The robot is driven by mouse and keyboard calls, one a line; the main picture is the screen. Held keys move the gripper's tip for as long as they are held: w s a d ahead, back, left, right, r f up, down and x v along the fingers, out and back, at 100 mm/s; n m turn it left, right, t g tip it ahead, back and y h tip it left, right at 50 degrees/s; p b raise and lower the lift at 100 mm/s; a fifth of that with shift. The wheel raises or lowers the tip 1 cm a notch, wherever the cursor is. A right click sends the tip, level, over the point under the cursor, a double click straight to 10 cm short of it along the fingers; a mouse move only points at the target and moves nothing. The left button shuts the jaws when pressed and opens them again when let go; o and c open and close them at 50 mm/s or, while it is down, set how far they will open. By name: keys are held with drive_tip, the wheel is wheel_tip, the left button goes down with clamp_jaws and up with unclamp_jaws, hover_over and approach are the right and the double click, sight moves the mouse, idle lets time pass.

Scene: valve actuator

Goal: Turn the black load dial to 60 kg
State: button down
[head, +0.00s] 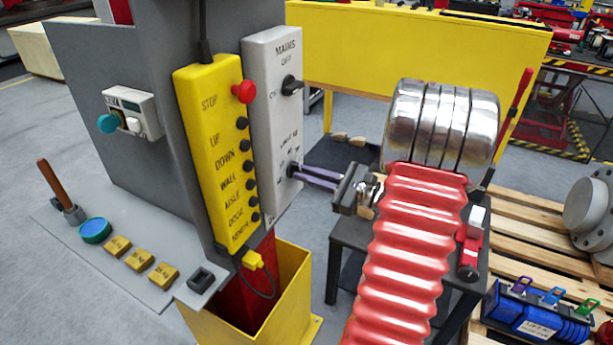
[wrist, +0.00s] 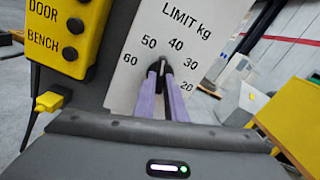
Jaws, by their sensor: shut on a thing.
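The black load dial (wrist: 161,66) is on the light grey panel (wrist: 140,92) under the words "LIMIT kg", with the marks 60, 50, 40, 30 and 20 around it. Its upper end points up between 50 and 40; the exact setting is hard to read. My gripper (wrist: 161,76) has its two purple fingers shut on the dial, one on each side, hiding its lower part. In the head view, my gripper (head: 300,172) reaches in from the right to the dial (head: 291,169) low on the grey box (head: 272,125).
A yellow button box (head: 212,150) with a red stop button (head: 243,91) stands just left of the panel. A black mains switch (head: 291,85) is above the dial. A yellow plug and cable (head: 252,260) hang below the button box.

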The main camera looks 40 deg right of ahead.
drive_tip(key=shift+a+f+n, duration=0.1)
drive_tip(key=shift+n, duration=3.45)
drive_tip(key=shift+a+n, duration=0.1)
drive_tip(key=shift+n, duration=3.45)
drive_tip(key=c, duration=1.8)
unclamp_jaws()
drive_tip(key=shift+d, duration=0.1)
drive_tip(key=shift+s, duration=0.1)
